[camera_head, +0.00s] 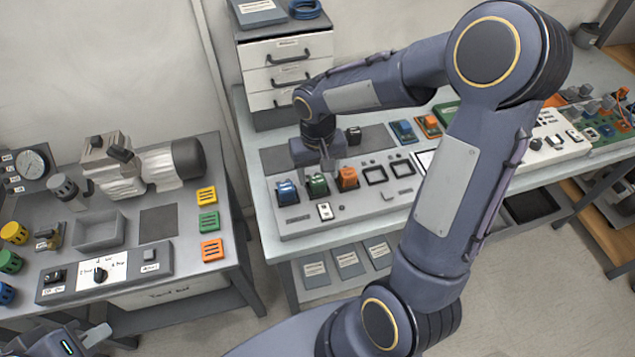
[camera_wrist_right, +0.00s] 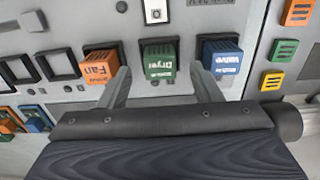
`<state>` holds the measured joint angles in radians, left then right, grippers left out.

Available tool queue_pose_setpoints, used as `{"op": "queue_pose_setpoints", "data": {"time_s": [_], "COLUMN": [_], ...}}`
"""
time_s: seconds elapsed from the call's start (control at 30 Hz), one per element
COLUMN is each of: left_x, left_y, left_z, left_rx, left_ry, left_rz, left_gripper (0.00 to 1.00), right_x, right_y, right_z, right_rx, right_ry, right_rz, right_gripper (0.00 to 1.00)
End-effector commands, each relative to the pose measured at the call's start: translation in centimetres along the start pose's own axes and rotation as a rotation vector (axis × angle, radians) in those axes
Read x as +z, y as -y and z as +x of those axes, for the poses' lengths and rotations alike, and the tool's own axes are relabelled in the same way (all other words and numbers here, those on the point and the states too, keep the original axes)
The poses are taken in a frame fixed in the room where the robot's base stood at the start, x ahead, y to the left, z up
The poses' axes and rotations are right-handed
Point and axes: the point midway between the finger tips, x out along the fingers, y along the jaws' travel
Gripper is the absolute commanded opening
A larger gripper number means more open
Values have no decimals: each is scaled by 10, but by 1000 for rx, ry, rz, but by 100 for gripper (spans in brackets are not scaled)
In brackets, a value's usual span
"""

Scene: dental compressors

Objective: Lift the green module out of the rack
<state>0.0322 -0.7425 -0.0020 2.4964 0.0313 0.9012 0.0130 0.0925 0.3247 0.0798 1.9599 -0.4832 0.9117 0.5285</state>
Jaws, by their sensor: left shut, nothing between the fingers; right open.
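The green module (camera_head: 317,184), labelled Dryer, sits in the pale grey rack (camera_head: 300,228) between a blue module (camera_head: 287,192) and an orange module (camera_head: 348,178). My right gripper (camera_head: 326,166) is above the rack. Its fingers (camera_wrist_right: 160,76) are open, one to each side of the green module, with no clear contact visible. My left gripper (camera_head: 85,340) is shut and empty at the lower left, partly cut off by the frame.
A side table (camera_head: 178,222) on the left bears a motor, a grey bin (camera_head: 99,230) and coloured slotted blocks. The rack also has empty square sockets (camera_head: 375,174) right of the orange module. A drawer cabinet (camera_head: 284,75) stands behind. My right arm crosses the middle of the view.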

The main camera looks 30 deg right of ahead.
Motion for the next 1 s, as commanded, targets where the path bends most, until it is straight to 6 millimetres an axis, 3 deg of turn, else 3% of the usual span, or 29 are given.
{"op": "queue_pose_setpoints", "data": {"time_s": [0.2,0.43,0.8,1.0], "left_x": [-1,-1,-1,-1], "left_y": [-1,-1,-1,-1], "left_z": [-3,-2,-2,-2], "left_rx": [0,0,0,0], "left_ry": [0,0,0,0], "left_rz": [0,0,0,0], "left_gripper": [0,0,0,0], "right_x": [0,0,0,0], "right_y": [1,1,1,1], "right_z": [24,26,25,25], "right_rx": [0,-1,-1,-1], "right_ry": [2,0,0,-1], "right_rz": [0,1,0,0], "right_gripper": [58,58,11,9]}}
